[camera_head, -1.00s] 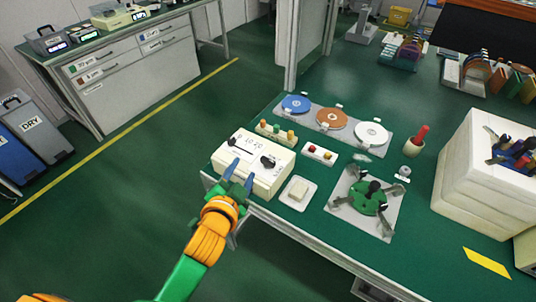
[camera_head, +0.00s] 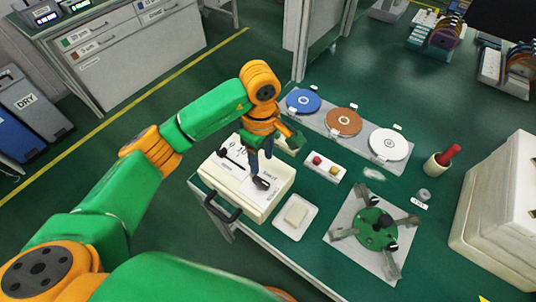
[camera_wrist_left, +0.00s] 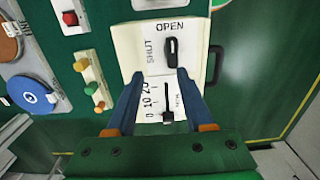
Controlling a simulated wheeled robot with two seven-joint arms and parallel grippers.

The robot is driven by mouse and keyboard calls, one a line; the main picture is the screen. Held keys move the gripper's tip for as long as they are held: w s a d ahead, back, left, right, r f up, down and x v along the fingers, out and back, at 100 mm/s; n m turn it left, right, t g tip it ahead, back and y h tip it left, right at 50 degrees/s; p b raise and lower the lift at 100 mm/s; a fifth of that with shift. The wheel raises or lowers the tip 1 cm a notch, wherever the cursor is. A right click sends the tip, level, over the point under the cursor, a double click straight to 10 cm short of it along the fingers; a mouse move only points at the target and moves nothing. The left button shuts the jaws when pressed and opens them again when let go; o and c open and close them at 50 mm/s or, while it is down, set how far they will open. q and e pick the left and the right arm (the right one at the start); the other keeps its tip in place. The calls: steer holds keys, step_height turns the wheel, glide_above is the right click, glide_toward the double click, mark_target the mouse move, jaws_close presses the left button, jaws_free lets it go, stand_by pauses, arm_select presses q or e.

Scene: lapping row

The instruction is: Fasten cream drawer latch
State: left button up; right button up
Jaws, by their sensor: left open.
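The cream drawer box (camera_head: 230,184) stands at the near left corner of the green bench. It also shows in the left wrist view (camera_wrist_left: 134,52). Its black latch (camera_head: 262,183) is on top, and in the wrist view the latch (camera_wrist_left: 171,50) lies lengthwise toward the word OPEN, with SHUT printed to its left. My left gripper (camera_head: 257,160) is open above the box top, pointing down. In the wrist view its blue fingertips (camera_wrist_left: 160,74) are just short of the latch, and nothing is held. My right gripper is not in view.
A black drawer handle (camera_head: 222,208) sticks out in front. A slider (camera_wrist_left: 166,108) with a scale shares the box top. A button box (camera_head: 325,167), a white dish (camera_head: 295,216) and a green fixture (camera_head: 377,228) stand close by to the right.

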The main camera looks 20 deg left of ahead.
mark_target(261, 179)
arm_select(q)
steer(key=s+f, duration=0.1)
steer(key=s+f+p, duration=0.1)
steer(key=s+f, duration=0.1)
steer(key=shift+s+d+f, duration=0.15)
steer(key=shift+d+f, duration=0.05)
steer(key=shift+f, duration=0.1)
steer(key=shift+w+f, duration=0.25)
steer(key=shift+f, duration=0.55)
steer(key=shift+w+f, duration=0.2)
steer(key=shift+w, duration=0.15)
steer(key=shift+s+r, duration=0.15)
jaws_close()
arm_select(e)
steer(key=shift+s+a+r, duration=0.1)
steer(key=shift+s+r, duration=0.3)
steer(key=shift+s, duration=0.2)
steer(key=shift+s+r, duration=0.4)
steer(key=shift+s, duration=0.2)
